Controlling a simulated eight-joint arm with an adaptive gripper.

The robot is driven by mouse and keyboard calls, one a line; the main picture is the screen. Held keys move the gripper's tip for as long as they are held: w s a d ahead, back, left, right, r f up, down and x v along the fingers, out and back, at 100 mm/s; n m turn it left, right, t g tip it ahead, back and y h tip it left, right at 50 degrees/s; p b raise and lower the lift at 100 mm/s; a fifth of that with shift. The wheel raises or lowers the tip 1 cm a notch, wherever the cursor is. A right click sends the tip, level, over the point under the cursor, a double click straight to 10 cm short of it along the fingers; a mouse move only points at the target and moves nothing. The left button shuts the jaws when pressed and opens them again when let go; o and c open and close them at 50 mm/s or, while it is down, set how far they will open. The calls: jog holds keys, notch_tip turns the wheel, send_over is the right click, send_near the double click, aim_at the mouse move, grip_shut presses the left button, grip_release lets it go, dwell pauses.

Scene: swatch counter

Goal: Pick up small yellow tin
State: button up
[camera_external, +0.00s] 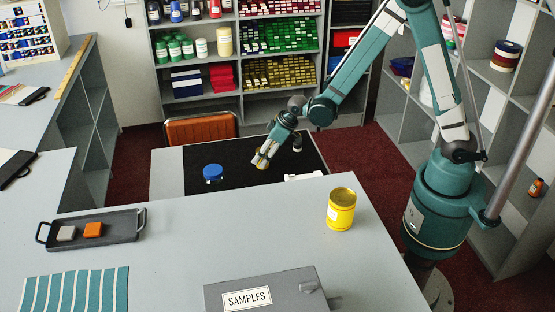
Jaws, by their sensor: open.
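A small yellow tin (341,210) stands upright on the grey counter, near its right edge and close to my arm's base. It has a yellow lid and a pale label on its left side. My gripper (262,163) is over the black mat behind the counter, up and to the left of the tin and well apart from it. It is open and points downward to the left. No tin shows between its fingers, though they are small in this view.
A blue-lidded jar (213,173) stands on the black mat (230,188), left of my gripper. A grey SAMPLES box (265,290) is at the counter's front. A dark tray (120,229) with two small blocks lies left. The counter's middle is clear.

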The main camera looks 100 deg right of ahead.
dwell(0.4)
jog(key=c, duration=1.1)
jog(key=shift+r, duration=0.15)
jog(key=shift+r+p, duration=0.95)
jog(key=shift+r, duration=3.95)
